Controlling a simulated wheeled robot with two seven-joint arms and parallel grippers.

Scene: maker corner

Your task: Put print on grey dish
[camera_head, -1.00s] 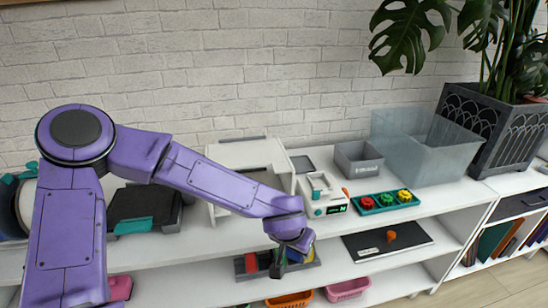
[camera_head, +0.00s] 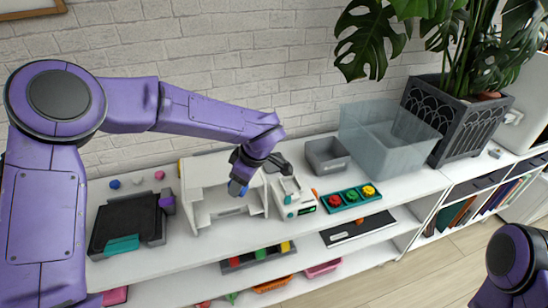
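My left gripper (camera_head: 258,172) is at the front of a white open-fronted box-like machine (camera_head: 195,200) on the top shelf. Its dark fingers show only in part. A grey open bin (camera_head: 325,158) stands farther right at the back. No flat grey dish is clearly recognisable. My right arm shows at the lower right, with its gripper out of view.
A white device (camera_head: 294,198) and a teal tray with red, green and yellow knobs (camera_head: 350,198) stand right of the machine. A clear tub (camera_head: 385,140) and planter (camera_head: 465,120) are behind. A black board (camera_head: 357,229) and a block tray (camera_head: 258,256) occupy the lower shelf.

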